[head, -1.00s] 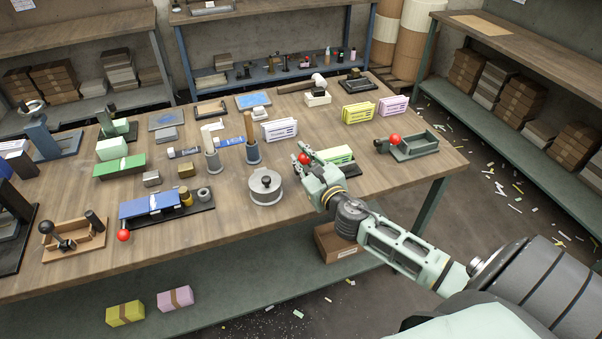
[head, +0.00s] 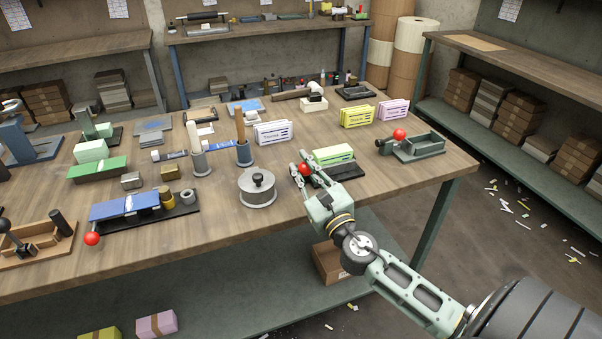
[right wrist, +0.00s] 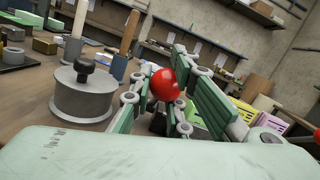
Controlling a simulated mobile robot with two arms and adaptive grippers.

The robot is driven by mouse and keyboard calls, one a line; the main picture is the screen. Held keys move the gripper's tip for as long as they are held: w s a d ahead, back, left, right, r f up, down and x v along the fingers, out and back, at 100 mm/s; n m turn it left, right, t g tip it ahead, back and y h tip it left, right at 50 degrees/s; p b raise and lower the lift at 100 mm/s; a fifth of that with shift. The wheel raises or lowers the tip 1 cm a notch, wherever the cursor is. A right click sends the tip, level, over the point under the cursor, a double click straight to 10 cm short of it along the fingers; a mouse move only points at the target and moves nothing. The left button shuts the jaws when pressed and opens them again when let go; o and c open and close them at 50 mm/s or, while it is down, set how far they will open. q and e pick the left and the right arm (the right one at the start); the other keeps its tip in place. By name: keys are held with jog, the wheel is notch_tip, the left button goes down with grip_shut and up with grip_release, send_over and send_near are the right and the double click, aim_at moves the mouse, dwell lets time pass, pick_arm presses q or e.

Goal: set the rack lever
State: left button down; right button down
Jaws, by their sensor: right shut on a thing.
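My right gripper (head: 300,162) is shut on this knob, reaching in from the front right. The right wrist view shows the red knob (right wrist: 164,84) between the two green finger pads. My left gripper is not in view.
A round grey pot (head: 258,187) stands left of the gripper. Other red knobs are on a blue-topped device (head: 91,238) at front left and a green fixture (head: 400,134) at right. White, yellow and pink card blocks stand behind. The table front right is clear.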

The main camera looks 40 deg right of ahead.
jog(key=shift+s+a+f+b, duration=0.1)
jog(key=shift+s+f+b, duration=0.15)
jog(key=shift+f, duration=0.35)
jog(key=shift+s+a+f+b, duration=0.1)
jog(key=shift+s+f+b, duration=0.2)
jog(key=shift+f, duration=0.25)
jog(key=shift+s+a+f+b, duration=0.1)
jog(key=shift+s+f+b, duration=0.15)
jog(key=shift+f, duration=0.35)
jog(key=c, duration=1.7)
grip_release()
jog(key=shift+r, duration=0.1)
jog(key=shift+o, duration=0.2)
jog(key=shift+d, duration=0.1)
jog(key=shift+w+d, duration=0.15)
jog(key=shift+d, duration=0.05)
jog(key=v, duration=1.2)
